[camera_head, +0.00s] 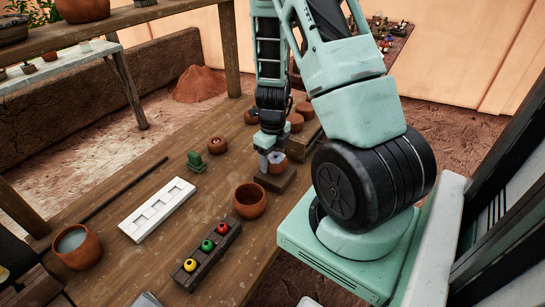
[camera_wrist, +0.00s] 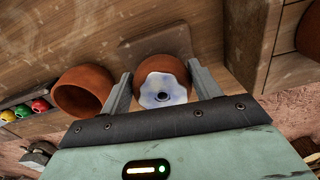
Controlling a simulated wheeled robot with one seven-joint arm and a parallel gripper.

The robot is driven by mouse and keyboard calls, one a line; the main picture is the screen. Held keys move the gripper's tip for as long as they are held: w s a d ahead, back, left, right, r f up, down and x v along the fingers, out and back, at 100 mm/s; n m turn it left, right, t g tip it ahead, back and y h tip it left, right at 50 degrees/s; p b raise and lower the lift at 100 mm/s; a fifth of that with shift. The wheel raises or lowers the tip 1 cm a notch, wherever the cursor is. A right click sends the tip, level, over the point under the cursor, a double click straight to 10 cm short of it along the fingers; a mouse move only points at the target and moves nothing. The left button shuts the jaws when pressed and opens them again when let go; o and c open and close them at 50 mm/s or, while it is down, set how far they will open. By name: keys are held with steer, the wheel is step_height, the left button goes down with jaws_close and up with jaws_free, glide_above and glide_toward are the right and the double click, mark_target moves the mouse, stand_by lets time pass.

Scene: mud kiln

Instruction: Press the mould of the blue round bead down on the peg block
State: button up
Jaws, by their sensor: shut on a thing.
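My gripper (camera_head: 270,155) is shut on a round terracotta mould (camera_head: 280,168) with a blue-and-white face. In the wrist view, the mould (camera_wrist: 163,72) sits between my two fingers (camera_wrist: 160,78), and its pale face (camera_wrist: 162,90) has a dark hole in it. A low brown wooden block (camera_head: 276,182), which looks like the peg block, lies directly under the mould on the table. It also shows behind the mould in the wrist view (camera_wrist: 150,42). I cannot see a peg, and I cannot tell whether the mould touches the block.
An empty terracotta bowl (camera_head: 249,201) stands close in front of the block. A dark rack (camera_head: 222,246) holds yellow, green and red beads. A white tray (camera_head: 157,208), a green object (camera_head: 195,161) and a water pot (camera_head: 77,246) are further left. Terracotta pieces (camera_head: 296,122) lie behind my gripper.

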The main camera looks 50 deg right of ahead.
steer(key=shift+f, duration=0.15)
steer(key=o, duration=1.4)
steer(key=shift+c, duration=0.2)
step_height(320, 180, up, 17)
steer(key=p, duration=0.4)
steer(key=shift+r, duration=0.2)
